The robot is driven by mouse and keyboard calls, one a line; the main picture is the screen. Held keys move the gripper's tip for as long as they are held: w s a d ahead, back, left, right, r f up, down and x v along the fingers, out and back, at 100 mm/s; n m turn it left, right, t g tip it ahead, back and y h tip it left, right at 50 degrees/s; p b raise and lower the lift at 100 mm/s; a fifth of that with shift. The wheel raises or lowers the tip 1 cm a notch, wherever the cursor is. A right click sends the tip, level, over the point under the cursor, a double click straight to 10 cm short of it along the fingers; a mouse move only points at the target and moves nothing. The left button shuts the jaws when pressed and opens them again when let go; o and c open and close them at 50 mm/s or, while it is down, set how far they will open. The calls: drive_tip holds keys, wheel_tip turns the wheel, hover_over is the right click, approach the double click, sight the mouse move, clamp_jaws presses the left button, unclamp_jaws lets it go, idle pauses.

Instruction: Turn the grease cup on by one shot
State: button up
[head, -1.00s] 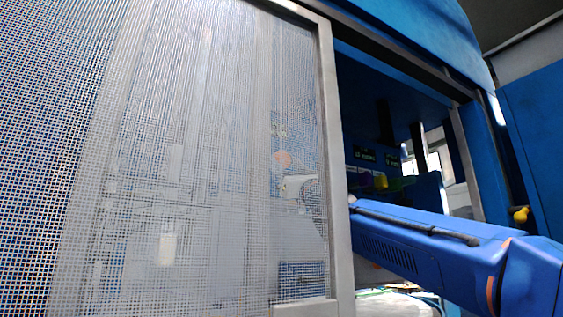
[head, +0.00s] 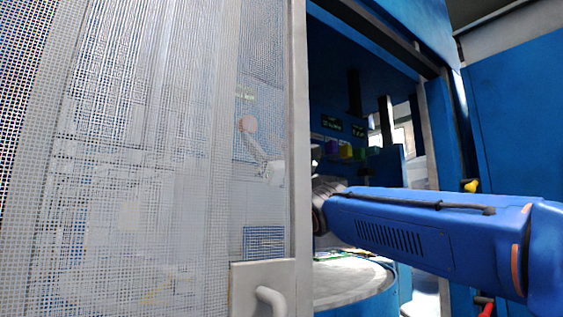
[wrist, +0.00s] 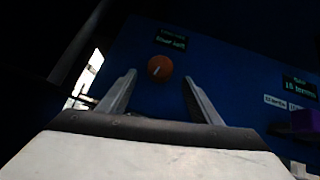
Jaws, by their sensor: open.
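An orange-red round knob (wrist: 159,68) with a pale pointer mark sits on a dark blue panel, under a small dark label with green text, in the wrist view. I cannot read the label surely or tell whether this is the grease cup. My gripper (wrist: 157,88) is open and empty, its two fingers below and to either side of the knob, apart from it. In the head view a reddish disc (head: 248,124), seemingly the same knob, shows through the mesh. A pale shape beside it, likely my gripper (head: 256,150), is blurred by the mesh.
A mesh door (head: 130,170) with a grey frame and handle (head: 272,300) covers the left. My blue arm reaches through the opening on the right. A round table (head: 345,280) lies below. A purple block (wrist: 305,122) and further labels are right of the knob.

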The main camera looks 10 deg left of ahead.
drive_tip(key=v, duration=0.9)
drive_tip(key=shift+o, duration=0.2)
drive_tip(key=shift+d, duration=0.1)
